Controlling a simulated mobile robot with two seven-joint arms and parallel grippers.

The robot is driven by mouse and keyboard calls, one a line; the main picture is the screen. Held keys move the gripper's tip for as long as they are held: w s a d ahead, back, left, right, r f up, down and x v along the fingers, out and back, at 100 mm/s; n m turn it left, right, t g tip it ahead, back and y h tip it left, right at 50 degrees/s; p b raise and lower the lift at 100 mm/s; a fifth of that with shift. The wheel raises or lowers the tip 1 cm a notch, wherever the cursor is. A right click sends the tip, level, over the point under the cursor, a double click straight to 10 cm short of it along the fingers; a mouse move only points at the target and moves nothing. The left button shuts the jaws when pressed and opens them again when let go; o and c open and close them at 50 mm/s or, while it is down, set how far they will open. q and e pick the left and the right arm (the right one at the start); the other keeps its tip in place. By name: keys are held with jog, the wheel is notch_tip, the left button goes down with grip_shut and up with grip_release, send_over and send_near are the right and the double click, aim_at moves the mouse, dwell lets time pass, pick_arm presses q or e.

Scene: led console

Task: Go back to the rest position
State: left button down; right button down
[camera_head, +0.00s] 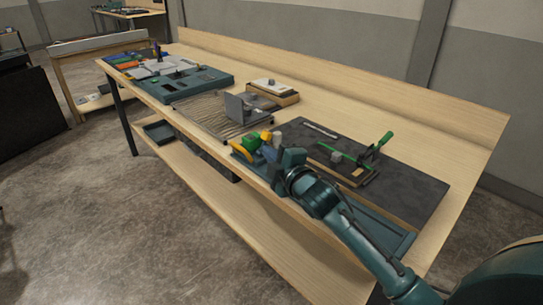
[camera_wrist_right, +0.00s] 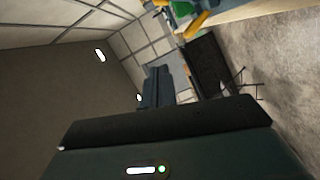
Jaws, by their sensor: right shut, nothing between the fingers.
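My right arm reaches in from the lower right in the head view. My right gripper (camera_head: 284,160) is over the front edge of the long wooden workbench (camera_head: 345,105), near the teal tray (camera_head: 388,232). Its fingers also show in the right wrist view (camera_wrist_right: 158,88), close together and shut, with nothing held. The wrist view is turned sideways and looks out past the bench to wall and floor. My left gripper is in neither view.
Green and yellow parts (camera_head: 252,142) stand right beside my right gripper. A dark mat (camera_head: 413,172) carries a green-handled clamp (camera_head: 376,149). A grey bracket (camera_head: 237,107) and a teal console (camera_head: 185,87) are farther left. Open floor (camera_head: 150,220) lies in front.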

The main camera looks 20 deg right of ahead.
jog(key=shift+s, duration=0.25)
dwell(0.3)
jog(key=s+a+f+m+g, duration=0.2)
jog(key=s+a+f+m, duration=0.1)
jog(key=s+f, duration=0.5)
jog(key=s+a+f+m+g+y, duration=0.1)
jog(key=s+a+f+m+g, duration=0.1)
jog(key=s+f+m, duration=0.4)
jog(key=s+a+f+m+g, duration=0.2)
jog(key=s+a+f+m, duration=0.2)
jog(key=s+f, duration=0.6)
jog(key=s, duration=0.4)
jog(key=shift+s+a+f+g, duration=0.3)
jog(key=shift+s+a+g, duration=0.1)
